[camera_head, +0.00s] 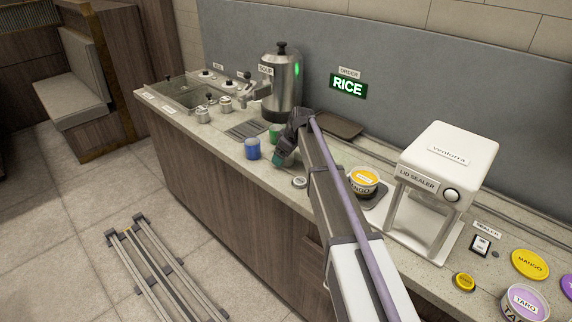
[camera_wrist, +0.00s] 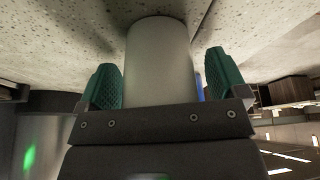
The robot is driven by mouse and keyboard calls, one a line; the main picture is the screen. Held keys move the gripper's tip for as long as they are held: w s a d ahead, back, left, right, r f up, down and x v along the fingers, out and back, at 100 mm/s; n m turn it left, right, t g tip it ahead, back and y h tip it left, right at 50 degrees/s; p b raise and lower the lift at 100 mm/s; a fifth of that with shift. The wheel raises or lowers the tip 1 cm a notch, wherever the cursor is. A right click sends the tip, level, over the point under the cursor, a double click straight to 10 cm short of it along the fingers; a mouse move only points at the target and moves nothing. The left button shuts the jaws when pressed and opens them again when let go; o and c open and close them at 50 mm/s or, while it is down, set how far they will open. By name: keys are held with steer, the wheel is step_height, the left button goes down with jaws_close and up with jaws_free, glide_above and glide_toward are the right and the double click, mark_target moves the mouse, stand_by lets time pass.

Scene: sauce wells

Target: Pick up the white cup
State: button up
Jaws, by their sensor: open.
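The white cup (camera_wrist: 158,50) fills the middle of the wrist view, a plain pale cylinder standing on the speckled counter. My gripper (camera_wrist: 161,68) is open, with one green ridged finger on each side of the cup. A narrow gap shows between each finger and the cup wall, so the cup is not clamped. In the head view my gripper (camera_head: 281,156) is low over the counter, right of the blue cup (camera_head: 252,149). The white cup cannot be made out there, where my gripper and arm cover that spot.
A steel soup urn (camera_head: 282,85) and a dark tray (camera_head: 339,125) are farther back. A small round item (camera_head: 299,182) lies near the counter's front edge. A mango tub (camera_head: 363,181) and white lid sealer (camera_head: 442,170) stand to the right.

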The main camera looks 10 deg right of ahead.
steer(key=shift+r, duration=0.15)
steer(key=c, duration=1)
steer(key=shift+r, duration=0.1)
steer(key=shift+c, duration=0.2)
step_height(320, 180, up, 10)
steer(key=p, duration=1)
